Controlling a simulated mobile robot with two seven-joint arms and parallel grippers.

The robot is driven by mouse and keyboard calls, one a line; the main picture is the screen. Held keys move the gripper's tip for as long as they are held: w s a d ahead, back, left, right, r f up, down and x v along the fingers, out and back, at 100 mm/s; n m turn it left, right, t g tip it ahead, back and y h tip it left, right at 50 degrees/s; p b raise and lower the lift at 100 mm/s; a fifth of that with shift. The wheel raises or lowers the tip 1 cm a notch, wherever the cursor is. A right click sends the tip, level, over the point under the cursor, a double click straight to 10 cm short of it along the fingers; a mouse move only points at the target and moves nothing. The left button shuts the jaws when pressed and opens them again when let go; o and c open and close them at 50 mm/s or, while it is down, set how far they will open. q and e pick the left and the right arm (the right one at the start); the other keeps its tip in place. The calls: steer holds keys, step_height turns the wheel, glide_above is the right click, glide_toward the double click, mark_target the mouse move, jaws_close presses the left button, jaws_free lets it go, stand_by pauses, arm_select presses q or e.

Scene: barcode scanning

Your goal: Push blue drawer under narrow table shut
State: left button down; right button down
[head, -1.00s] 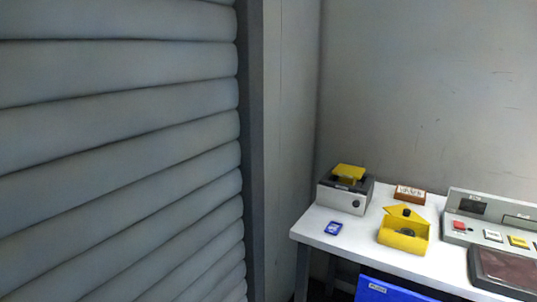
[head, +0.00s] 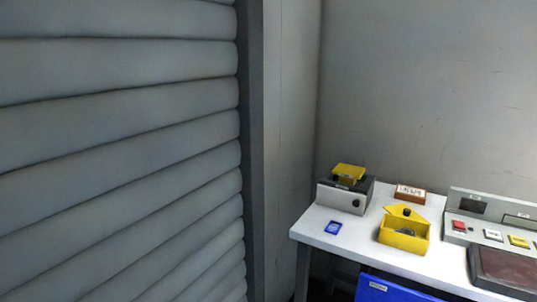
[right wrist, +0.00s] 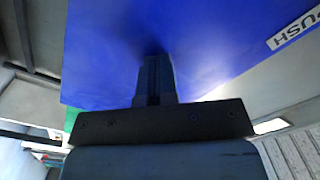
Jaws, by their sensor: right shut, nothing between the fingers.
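The blue drawer (head: 385,289) is under the white narrow table (head: 340,243), at the bottom edge of the head view. Only its upper front with a small white label shows there. The drawer's depth of opening is hidden. My left gripper is not in view.
A ribbed grey wall (head: 120,150) fills the left.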

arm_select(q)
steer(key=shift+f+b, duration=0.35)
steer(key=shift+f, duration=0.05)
arm_select(e)
steer(key=shift+x, duration=2.25)
